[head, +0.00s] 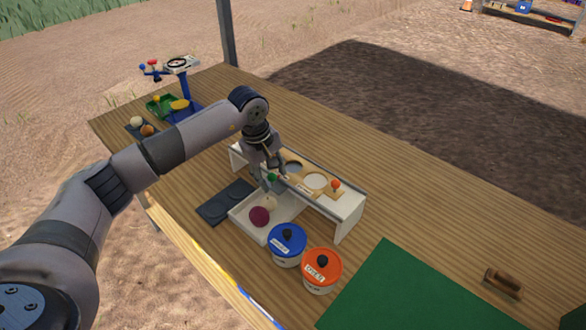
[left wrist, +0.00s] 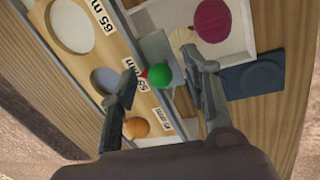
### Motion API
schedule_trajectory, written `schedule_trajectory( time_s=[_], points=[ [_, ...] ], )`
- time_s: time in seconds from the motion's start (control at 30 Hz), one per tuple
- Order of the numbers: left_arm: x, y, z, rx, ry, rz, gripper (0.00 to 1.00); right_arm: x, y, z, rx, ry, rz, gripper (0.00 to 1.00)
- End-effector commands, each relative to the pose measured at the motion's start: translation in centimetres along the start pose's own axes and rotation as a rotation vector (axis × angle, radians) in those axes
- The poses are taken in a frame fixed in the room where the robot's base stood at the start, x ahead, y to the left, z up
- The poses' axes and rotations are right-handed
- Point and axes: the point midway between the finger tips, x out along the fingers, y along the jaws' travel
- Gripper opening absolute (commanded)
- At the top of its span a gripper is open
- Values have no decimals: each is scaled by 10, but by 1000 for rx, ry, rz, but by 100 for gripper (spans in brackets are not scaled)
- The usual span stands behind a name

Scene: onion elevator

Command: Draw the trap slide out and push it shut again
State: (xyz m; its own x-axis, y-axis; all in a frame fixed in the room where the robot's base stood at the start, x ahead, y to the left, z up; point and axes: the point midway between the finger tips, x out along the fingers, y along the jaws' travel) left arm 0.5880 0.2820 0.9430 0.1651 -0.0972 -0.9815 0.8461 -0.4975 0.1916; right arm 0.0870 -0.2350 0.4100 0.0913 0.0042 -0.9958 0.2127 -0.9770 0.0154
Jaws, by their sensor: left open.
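A white stand (head: 349,207) carries a wooden sizing board with round holes, labelled 65 mm (left wrist: 100,15) and 55 mm (left wrist: 128,78). A round green knob (head: 271,177) sits at the stand's front side, by the 55 mm label; I take it for the trap slide's knob. My left gripper (head: 273,170) is over the stand, fingers pointing down. In the left wrist view its open fingers (left wrist: 168,68) lie either side of the green knob (left wrist: 162,77). Whether they touch it is unclear. The slide's body is mostly hidden. My right gripper is not in view.
A white tray (head: 291,211) before the stand holds a purple onion (head: 259,216) and a pale one (head: 270,203). A blue-lidded pot (head: 287,240) and an orange-lidded pot (head: 322,267) stand close by. A dark mat (head: 217,206) lies left. Bare table lies behind the stand.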

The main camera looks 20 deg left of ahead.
Motion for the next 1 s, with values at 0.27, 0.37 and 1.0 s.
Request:
schedule_trajectory(
  time_s=[0.27, 0.37, 1.0],
  points=[
    [-9, 2, 0, 0, 1, 1, 44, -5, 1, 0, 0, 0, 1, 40],
    [-18, 4, 0, 0, 1, 1, 44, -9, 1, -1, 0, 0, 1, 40],
    [-60, 12, 0, 0, 0, 0, 44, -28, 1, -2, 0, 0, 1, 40]
  ],
)
